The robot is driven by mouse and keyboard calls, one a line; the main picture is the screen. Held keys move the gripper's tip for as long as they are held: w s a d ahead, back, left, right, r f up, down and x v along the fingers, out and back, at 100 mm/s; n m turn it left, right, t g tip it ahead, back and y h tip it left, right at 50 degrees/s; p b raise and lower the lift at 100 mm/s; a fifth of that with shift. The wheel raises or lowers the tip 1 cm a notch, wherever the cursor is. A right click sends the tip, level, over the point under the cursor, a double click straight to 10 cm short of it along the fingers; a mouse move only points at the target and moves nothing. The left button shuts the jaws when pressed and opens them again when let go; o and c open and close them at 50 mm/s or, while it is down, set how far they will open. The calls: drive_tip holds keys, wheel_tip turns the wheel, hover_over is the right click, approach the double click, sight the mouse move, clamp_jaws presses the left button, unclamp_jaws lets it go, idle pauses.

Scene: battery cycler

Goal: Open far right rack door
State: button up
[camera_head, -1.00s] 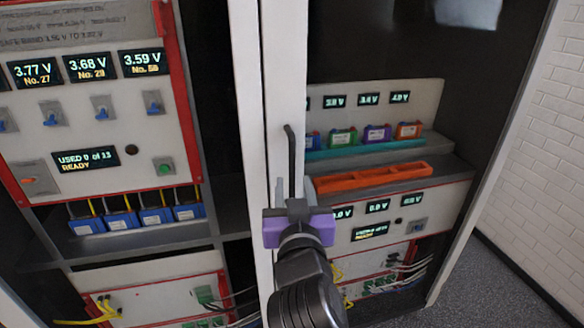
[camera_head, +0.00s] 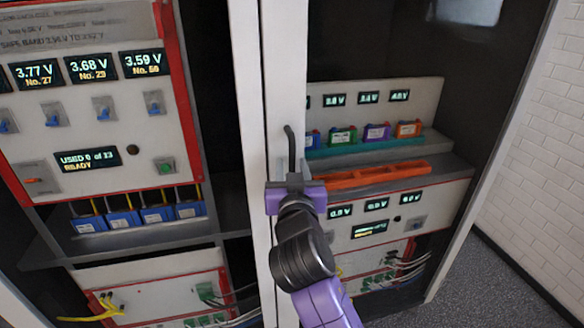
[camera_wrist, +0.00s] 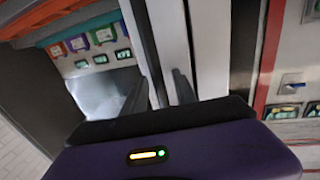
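The far right rack door (camera_head: 287,62) has a white upright frame and a dark see-through panel. It appears closed against the white post beside it. A dark vertical bar handle (camera_head: 291,148) is on its left frame and also shows in the wrist view (camera_wrist: 144,38). My purple gripper (camera_head: 296,184) is at the handle's lower part. In the wrist view its two dark fingers (camera_wrist: 160,92) stand apart, with the handle running down between them. The lower end of the handle is hidden by the gripper, and I cannot tell whether either finger touches it.
Behind the door panel are an orange tray (camera_head: 372,174), several coloured cells and voltage displays. The left rack (camera_head: 90,130) stands open with blue cells and displays. A white brick wall (camera_head: 540,150) is at the right. Grey floor (camera_head: 480,290) is clear in front of it.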

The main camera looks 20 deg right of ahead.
clamp_jaws()
idle(1.2)
